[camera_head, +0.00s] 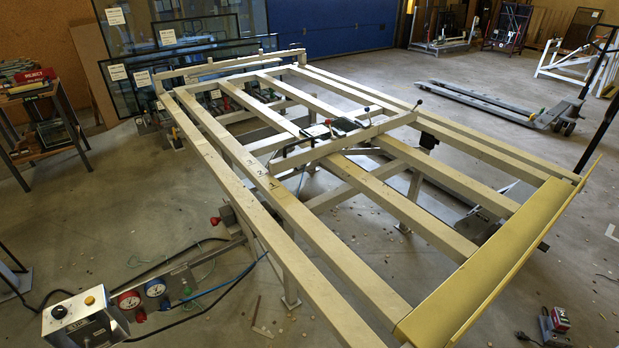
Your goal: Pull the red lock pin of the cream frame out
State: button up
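The cream frame (326,249) lies across the middle of the view. It is made of long parallel beams with cross beams, and a yellow ledge (497,265) runs along its near right end. A small red knob (215,221) shows low beside the frame's left long beam, near the end of a grey metal arm. It may be the red lock pin, but it is too small to be sure. Any pin shaft is not visible. My gripper is not in view.
A control box (84,322) with gauges (155,288) and a blue hose stands at the lower left. A cart (40,125) is at the left, and a pallet jack (500,105) at the back right. A small red device (560,320) lies at the lower right.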

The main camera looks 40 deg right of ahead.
aim_at(214, 222)
jog(key=j, duration=0.45)
jog(key=k+j, duration=0.1)
jog(key=j, duration=0.35)
jog(key=i+j+z, duration=0.1)
jog(key=j, duration=0.25)
jog(key=i+j, duration=0.1)
jog(key=j, duration=0.25)
jog(key=i+j+z, duration=0.15)
jog(key=j, duration=0.2)
jog(key=i+j+z, duration=0.15)
jog(key=i+j, duration=0.3)
jog(key=i, duration=0.35)
jog(key=i+j+z, duration=0.15)
jog(key=i+j, duration=0.35)
jog(key=i, duration=0.3)
jog(key=i+j+z, duration=0.1)
jog(key=i+j, duration=0.55)
jog(key=k+l, duration=0.2)
jog(key=k, duration=0.15)
jog(key=k+l, duration=0.25)
jog(key=k, duration=0.1)
